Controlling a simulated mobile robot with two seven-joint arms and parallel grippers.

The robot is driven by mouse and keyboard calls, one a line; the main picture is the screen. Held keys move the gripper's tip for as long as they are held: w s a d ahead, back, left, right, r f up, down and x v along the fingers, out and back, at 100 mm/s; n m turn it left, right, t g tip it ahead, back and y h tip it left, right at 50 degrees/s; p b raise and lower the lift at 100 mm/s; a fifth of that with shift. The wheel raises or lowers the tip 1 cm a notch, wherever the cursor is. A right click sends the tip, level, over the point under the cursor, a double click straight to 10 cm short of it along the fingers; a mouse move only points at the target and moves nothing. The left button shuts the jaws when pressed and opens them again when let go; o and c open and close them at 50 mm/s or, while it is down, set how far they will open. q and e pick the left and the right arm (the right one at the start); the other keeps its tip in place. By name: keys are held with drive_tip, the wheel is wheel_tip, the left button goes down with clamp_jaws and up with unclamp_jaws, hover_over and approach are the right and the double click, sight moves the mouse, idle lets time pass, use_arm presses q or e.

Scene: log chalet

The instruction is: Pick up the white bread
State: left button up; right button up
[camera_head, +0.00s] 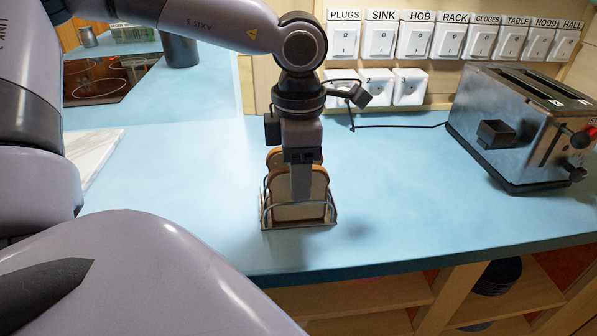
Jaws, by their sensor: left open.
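A slice of white bread (284,200) with a brown crust stands upright in a small wire rack (300,226) on the blue worktop. At least one more slice (275,158) shows behind it, mostly hidden. My left gripper (301,185) points straight down over the rack, with its jaws open. One finger shows in front of the front slice's face. The other finger is hidden, and I cannot tell if the gripper touches the bread. My right gripper is out of view.
A metal toaster (515,135) stands at the right, its cord running to sockets on the wall. Labelled switches (435,40) line the wall. A dark hob (105,80) and a pale board (92,150) are at the left. The worktop (400,190) between rack and toaster is clear.

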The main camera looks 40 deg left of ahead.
use_arm(q)
drive_tip(key=shift+f, duration=0.65)
drive_tip(key=c, duration=0.7)
